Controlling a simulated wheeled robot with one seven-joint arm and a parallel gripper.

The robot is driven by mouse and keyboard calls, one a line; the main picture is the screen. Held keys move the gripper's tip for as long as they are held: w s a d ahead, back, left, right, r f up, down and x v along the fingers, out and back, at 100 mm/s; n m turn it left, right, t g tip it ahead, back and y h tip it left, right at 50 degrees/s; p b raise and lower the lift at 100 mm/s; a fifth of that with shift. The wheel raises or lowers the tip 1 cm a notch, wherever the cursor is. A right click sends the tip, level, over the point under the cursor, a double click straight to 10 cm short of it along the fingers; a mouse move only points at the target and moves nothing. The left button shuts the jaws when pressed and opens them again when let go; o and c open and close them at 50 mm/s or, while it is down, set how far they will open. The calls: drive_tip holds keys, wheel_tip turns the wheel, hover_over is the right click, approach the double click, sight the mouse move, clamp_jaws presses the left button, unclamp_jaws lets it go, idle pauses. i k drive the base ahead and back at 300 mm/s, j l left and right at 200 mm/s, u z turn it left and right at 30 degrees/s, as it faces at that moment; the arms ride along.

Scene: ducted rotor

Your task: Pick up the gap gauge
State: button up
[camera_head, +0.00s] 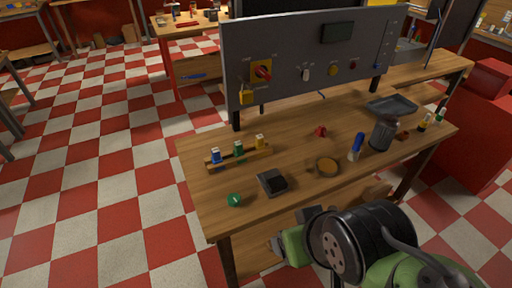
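No item is clearly marked as the gap gauge. A small wooden rack (238,157) at the workbench's left holds upright blue (216,156), green (238,148) and yellow (260,142) pieces with pale labels; I cannot tell whether one is the gauge. My gripper (292,230) is low in the picture, in front of the bench's near edge and well apart from the rack. Its green and black parts show, but its fingers are too small and partly hidden to tell open from shut. I see nothing held in it.
The workbench (215,190) bears a dark box (272,181), green knob (234,200), round brown dish (327,166), red piece (321,131), blue-handled tool (357,143), dark cup (381,135) and grey tray (391,107). A grey panel (290,60) rises behind. Checkered floor is clear at left.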

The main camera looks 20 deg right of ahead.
sight(238, 151)
drive_tip(key=i+l+u, duration=0.15)
drive_tip(key=u, duration=0.25)
drive_tip(key=i+l+u, duration=0.1)
drive_tip(key=l+u, duration=0.3)
drive_tip(key=i+l+u, duration=0.1)
drive_tip(key=u, duration=0.3)
drive_tip(key=l+u, duration=0.8)
drive_tip(key=j, duration=0.1)
